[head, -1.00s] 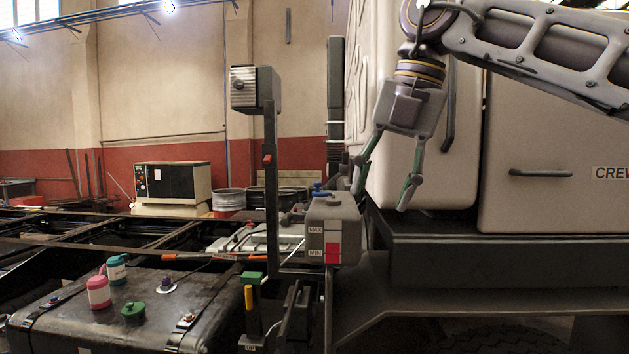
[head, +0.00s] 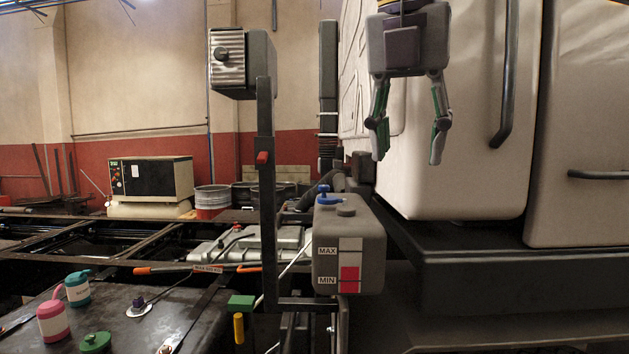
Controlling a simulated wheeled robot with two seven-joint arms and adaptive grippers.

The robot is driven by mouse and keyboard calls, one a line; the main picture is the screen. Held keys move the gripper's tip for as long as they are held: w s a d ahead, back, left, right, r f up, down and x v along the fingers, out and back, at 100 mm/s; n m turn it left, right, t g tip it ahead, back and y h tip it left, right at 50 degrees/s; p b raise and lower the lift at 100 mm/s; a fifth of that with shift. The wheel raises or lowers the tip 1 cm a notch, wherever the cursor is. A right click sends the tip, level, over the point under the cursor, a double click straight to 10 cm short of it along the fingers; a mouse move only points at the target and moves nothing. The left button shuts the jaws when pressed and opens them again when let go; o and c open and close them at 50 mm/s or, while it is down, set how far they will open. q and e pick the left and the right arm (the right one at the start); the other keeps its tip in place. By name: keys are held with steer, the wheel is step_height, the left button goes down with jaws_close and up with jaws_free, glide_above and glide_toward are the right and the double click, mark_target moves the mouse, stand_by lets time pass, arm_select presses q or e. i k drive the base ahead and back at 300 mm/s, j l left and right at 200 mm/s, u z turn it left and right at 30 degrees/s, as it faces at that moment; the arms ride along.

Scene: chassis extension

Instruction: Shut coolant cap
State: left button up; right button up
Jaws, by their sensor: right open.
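The coolant tank (head: 365,243) is a grey box with MAX and MIN marks and a red level strip, at the middle of the head view. On its top is a blue cap-like part (head: 325,194) that stands up from the left side. A dark round piece (head: 346,211) lies beside it on the tank top; I cannot tell if this is the filler opening or a lid. My right gripper (head: 408,158) is open and empty, fingers pointing down, above and to the right of the tank in the picture. My left gripper is not in view.
A dark upright post (head: 266,190) with a grey box (head: 242,62) on top stands left of the tank. The pale cab (head: 450,150) is on the right.

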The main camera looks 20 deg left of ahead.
mark_target(324, 199)
steer(key=i+j, duration=0.85)
steer(key=j, duration=0.3)
